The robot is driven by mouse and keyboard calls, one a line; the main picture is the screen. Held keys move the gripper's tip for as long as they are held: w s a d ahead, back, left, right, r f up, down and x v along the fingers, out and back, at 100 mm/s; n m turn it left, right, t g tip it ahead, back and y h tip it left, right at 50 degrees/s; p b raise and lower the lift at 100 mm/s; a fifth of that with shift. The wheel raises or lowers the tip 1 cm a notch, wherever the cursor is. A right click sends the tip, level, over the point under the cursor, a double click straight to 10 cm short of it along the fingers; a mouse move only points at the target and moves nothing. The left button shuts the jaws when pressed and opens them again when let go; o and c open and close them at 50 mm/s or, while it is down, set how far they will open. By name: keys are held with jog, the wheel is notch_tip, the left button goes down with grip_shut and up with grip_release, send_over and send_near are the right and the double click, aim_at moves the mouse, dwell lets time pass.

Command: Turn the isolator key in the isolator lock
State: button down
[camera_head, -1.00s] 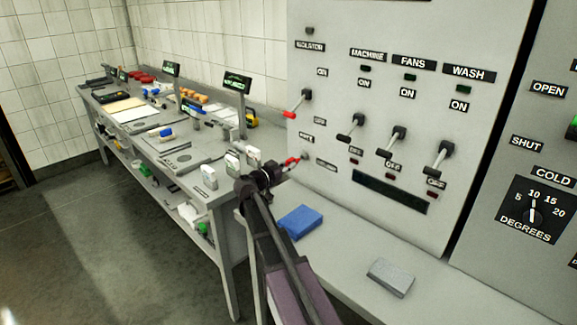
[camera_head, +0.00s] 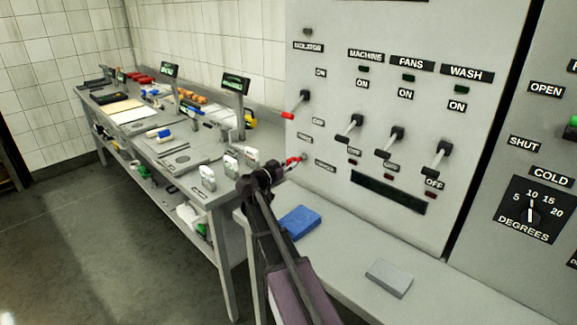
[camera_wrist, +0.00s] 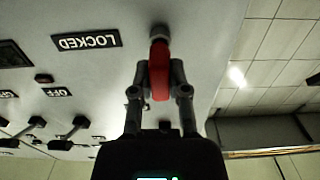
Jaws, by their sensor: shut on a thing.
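The isolator key, with a red grip (camera_wrist: 160,72), is in the wrist view, between the two fingers of my gripper (camera_wrist: 160,80). My gripper is shut on the red grip. Its far end meets a dark round fitting, the isolator lock (camera_wrist: 159,32), on the grey panel. In the head view the red key (camera_head: 292,161) shows at the tip of my gripper (camera_head: 285,166), low on the panel's left side. A "LOCKED" label (camera_wrist: 87,42) appears upside down beside the lock in the wrist view. How far the key is turned I cannot tell.
The isolator lever (camera_head: 297,104) with a red tip is above the lock. The machine, fans and wash levers (camera_head: 395,141) stick out to the right. A blue block (camera_head: 300,222) and a grey block (camera_head: 389,277) lie on the ledge below. A cluttered workbench stands left.

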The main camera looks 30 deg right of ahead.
jog(key=shift+x, duration=0.95)
jog(key=c, duration=0.5)
grip_release()
jog(key=shift+c, duration=0.2)
jog(key=shift+s+a, duration=0.1)
jog(key=shift+a, duration=0.05)
jog(key=v, duration=1.1)
jog(key=shift+a, duration=0.4)
jog(key=shift+s, duration=0.15)
